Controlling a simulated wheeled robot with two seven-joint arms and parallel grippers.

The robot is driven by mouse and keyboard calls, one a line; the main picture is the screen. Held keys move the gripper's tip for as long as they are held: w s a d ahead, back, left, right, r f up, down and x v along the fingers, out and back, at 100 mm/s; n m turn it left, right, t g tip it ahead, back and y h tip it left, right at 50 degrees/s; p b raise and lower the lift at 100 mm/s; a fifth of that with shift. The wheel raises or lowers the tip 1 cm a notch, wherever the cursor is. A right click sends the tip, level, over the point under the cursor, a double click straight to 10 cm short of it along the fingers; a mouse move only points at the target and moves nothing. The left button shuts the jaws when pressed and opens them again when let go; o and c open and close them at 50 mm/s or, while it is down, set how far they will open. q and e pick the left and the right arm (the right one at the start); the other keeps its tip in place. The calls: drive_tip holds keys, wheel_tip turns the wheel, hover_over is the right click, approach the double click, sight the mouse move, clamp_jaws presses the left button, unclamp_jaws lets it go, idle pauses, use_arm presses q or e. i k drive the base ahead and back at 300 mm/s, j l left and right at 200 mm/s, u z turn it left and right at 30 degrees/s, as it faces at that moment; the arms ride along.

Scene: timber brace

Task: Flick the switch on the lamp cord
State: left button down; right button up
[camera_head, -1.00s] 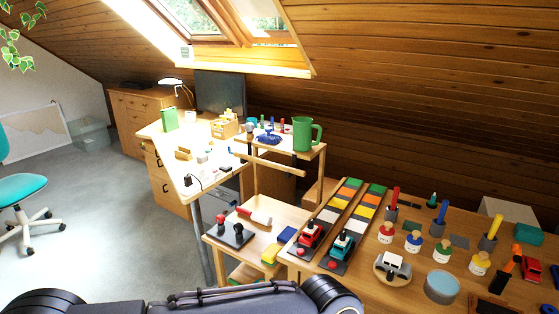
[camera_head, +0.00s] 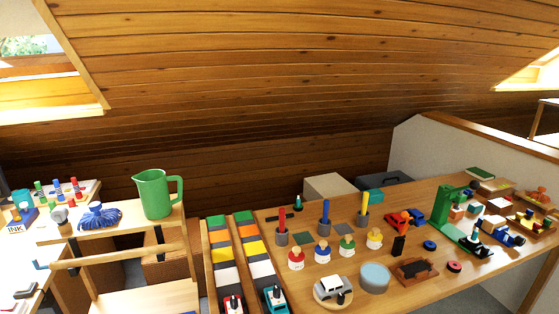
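No lamp, lamp cord or cord switch can be made out in the current head view. The part of the desk where a lit lamp showed earlier is outside the picture on the left. Only a corner of a white-topped desk (camera_head: 22,270) shows at the lower left edge. Neither of my grippers is in view.
The long wooden workbench (camera_head: 478,268) on the right is crowded with toys, including a white car (camera_head: 333,288). A sloping wooden ceiling (camera_head: 290,80) hangs behind.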

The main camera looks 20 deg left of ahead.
sight(22, 288)
drive_tip(key=k+j, duration=0.1)
drive_tip(key=j, duration=0.45)
drive_tip(key=k+j, duration=0.1)
drive_tip(key=j, duration=1.05)
drive_tip(key=k+j, duration=0.15)
drive_tip(key=j, duration=0.4)
drive_tip(key=k+j, duration=0.1)
drive_tip(key=j, duration=0.45)
drive_tip(key=k+j, duration=0.1)
drive_tip(key=j, duration=1)
drive_tip(key=k, duration=0.05)
